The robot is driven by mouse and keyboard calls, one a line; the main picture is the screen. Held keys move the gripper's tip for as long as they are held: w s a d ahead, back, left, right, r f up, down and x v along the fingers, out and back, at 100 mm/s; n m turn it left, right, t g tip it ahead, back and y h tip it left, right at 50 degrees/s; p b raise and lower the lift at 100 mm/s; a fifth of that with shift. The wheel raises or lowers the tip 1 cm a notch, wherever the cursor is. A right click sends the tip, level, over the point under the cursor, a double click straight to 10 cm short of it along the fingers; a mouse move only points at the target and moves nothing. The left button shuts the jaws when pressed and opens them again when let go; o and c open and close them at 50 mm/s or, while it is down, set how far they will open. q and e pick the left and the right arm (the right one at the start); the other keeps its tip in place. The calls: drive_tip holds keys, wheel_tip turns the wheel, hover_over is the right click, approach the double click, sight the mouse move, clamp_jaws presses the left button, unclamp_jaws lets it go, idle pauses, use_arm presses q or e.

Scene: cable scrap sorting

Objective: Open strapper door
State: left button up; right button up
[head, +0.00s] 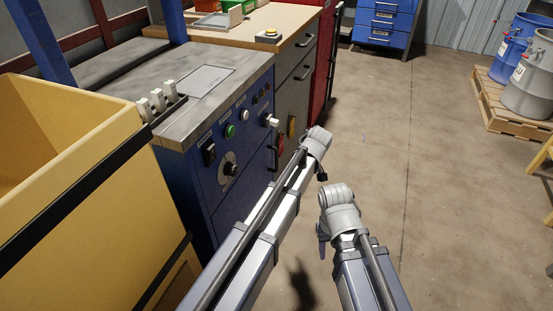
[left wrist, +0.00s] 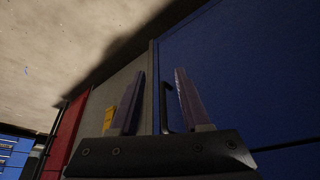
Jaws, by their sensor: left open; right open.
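The strapper is a blue machine (head: 228,150) with a grey worktop and a front control panel. Its blue door (left wrist: 240,70) fills the right of the left wrist view and looks shut. A dark bar handle (left wrist: 167,105) stands near the door's edge; part of it is hidden behind a finger. My left gripper (left wrist: 160,75) is open and empty, its purple fingers apart, with the handle seen between them; I cannot tell whether they touch it. In the head view my left arm hides the lower door. My right gripper (head: 322,246) points down over the floor, mostly hidden by its wrist.
A yellow bin (head: 75,170) stands at the left, beside the strapper. A wooden-topped bench with grey drawers (head: 298,85) and a red cabinet (head: 327,55) stand beyond. Drums on a pallet (head: 505,108) are at the far right. The floor (head: 410,150) between is clear.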

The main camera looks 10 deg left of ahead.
sight(277, 155)
use_arm(q)
drive_tip(key=w+a, duration=0.8)
drive_tip(key=w, duration=0.1)
drive_tip(key=shift+a, duration=0.3)
drive_tip(key=shift+f+b, duration=0.85)
drive_tip(key=shift+w+a+f+b, duration=0.15)
drive_tip(key=shift+a+f+b, duration=0.1)
drive_tip(key=shift+f+b, duration=0.35)
drive_tip(key=shift+r, duration=0.1)
clamp_jaws()
